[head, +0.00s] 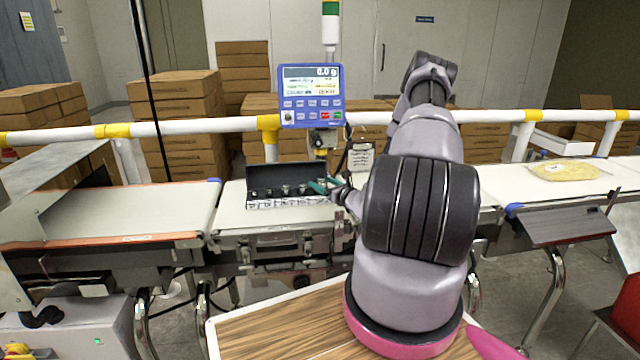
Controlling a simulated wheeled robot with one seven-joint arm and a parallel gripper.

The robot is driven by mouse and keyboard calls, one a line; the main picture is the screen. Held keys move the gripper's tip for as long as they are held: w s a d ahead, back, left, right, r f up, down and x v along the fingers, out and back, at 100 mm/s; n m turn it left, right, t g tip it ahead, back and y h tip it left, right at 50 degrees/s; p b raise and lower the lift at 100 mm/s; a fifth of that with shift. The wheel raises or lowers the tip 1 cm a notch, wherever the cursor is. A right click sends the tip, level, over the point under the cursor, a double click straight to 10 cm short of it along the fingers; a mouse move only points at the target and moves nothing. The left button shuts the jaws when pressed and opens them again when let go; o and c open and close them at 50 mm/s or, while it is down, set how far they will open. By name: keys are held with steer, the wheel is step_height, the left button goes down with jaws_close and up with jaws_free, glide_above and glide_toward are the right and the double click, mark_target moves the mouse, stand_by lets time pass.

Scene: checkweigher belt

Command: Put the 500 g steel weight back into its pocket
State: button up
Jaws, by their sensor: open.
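An open dark weight case (256,172) stands on the pale weighing section of the belt, its lid raised at the back. Several small steel weights (285,190) stand in a row in its pockets, with a strip of pale labels along the front. The labels are too small to read, so I cannot tell which weight is the 500 g one. My gripper (322,187) is at the case's right end, its teal fingers open. My arm comes in from the right and hides the belt to the right of the case. Whether a weight stands between the fingers is too small to tell.
A blue indicator (311,97) reading 0.0 g stands behind the case. A white guard rail (200,127) runs behind the belts. The left belt (150,205) is empty; a yellowish pack (563,172) lies on the right belt. A wooden tabletop (285,325) is in front.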

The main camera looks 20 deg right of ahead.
steer(key=v, duration=1)
steer(key=a+r+n+g+y, duration=0.4)
steer(key=a+r+n+y, duration=0.45)
steer(key=a+r, duration=0.4)
steer(key=s+a+r+n+g+y, duration=0.1)
steer(key=s+a+r+n+g, duration=0.7)
steer(key=r+n, duration=0.25)
steer(key=s+a+r+n+g+h, duration=0.3)
steer(key=s+a+r+n+h, duration=0.15)
steer(key=s+r+n, duration=0.35)
steer(key=s+d+r+n+t+h, duration=0.2)
steer(key=s+d+r+t+h, duration=0.2)
steer(key=s+r, duration=0.4)
steer(key=shift+s+d+r+n+t+h, duration=0.25)
steer(key=shift+s+t+h, duration=0.35)
steer(key=shift+h, duration=0.6)
steer(key=shift+r, duration=0.1)
